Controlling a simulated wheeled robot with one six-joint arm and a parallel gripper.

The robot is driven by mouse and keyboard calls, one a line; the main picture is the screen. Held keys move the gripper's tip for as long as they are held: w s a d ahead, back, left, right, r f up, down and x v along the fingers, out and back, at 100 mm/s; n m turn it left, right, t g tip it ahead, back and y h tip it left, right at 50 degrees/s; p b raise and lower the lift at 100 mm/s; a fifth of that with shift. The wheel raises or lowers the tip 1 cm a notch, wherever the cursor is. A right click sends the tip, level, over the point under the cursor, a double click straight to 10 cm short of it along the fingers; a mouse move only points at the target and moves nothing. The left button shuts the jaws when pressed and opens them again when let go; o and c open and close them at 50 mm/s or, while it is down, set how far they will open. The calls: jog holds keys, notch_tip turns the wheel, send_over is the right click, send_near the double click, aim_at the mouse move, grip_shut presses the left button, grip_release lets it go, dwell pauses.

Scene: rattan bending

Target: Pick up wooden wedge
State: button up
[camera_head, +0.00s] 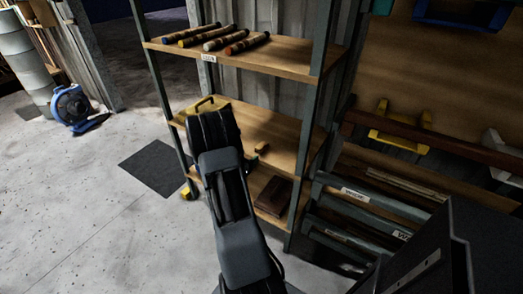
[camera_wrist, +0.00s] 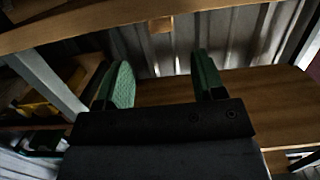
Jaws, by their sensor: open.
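A small wooden piece, likely the wooden wedge (camera_head: 262,148), lies on the middle shelf (camera_head: 273,130) of the rack in the head view, to the right of my arm's end. I cannot make it out clearly in the wrist view. My gripper (camera_wrist: 163,80) is open, its two green-padded fingers apart with nothing held between them. In the wrist view the fingers point over a wooden shelf board (camera_wrist: 250,92) toward corrugated metal. In the head view my dark wrist covers the left part of the middle shelf, and the fingertips are hidden.
A yellow item (camera_head: 206,103) sits behind my wrist. Metal posts (camera_head: 318,75) bound the rack.

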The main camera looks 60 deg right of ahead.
aim_at(259, 147)
jog(key=d, duration=0.3)
jog(key=d+f, duration=0.1)
jog(key=d, duration=0.6)
jog(key=shift+f, duration=0.15)
jog(key=shift+a, duration=0.1)
jog(key=c, duration=1)
